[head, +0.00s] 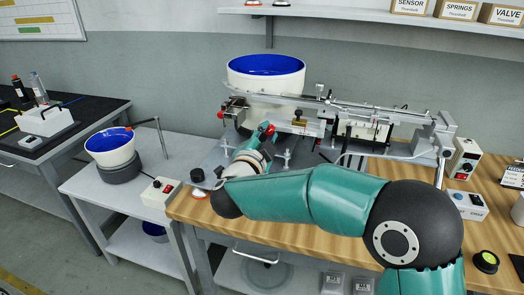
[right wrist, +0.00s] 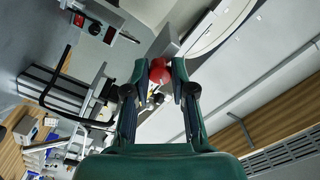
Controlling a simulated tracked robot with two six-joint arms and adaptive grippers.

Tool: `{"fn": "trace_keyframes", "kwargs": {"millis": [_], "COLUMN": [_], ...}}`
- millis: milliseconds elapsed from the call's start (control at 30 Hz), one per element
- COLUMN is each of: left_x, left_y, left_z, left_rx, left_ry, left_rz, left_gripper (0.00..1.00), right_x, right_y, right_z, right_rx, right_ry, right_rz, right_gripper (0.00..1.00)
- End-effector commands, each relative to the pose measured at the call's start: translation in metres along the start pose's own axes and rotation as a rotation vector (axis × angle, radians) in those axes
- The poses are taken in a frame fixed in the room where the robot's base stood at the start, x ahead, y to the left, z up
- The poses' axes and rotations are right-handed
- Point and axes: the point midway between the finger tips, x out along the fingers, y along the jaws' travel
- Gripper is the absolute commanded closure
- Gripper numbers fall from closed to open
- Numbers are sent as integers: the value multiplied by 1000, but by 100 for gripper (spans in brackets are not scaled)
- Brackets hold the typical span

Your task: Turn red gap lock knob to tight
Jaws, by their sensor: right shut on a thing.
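The red gap lock knob (right wrist: 158,72) is a small round red knob. In the right wrist view it sits between the two fingertips of my right gripper (right wrist: 160,76), which is shut on it. In the head view my right gripper (head: 263,134) reaches up to the front of the gantry machine, and a little red of the knob (head: 270,129) shows at its tips. The fingers cover most of the knob there, and its turn marking cannot be read. My left gripper is not in view.
A white bowl feeder with blue inside (head: 266,76) stands behind the gripper. The gantry rail (head: 350,108) runs to the right. Another red knob (head: 220,114) is at the machine's left end. A smaller bowl (head: 109,146) stands on the left side table.

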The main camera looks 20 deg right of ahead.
Motion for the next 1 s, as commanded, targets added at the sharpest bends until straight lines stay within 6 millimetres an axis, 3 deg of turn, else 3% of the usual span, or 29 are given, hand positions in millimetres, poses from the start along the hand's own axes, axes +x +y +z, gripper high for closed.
{"fn": "trace_keyframes", "kwargs": {"millis": [33, 500, 1000], "left_x": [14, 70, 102], "left_y": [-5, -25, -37], "left_z": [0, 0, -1], "left_rx": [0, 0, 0], "left_ry": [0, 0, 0], "left_rz": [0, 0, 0], "left_gripper": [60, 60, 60], "right_x": [1, 1, 2], "right_y": [3, 3, 2], "right_z": [2, 0, -2], "right_rx": [50, 493, 804], "right_ry": [3, 4, 6], "right_rz": [-7, -4, 1], "right_gripper": [100, 100, 100]}}
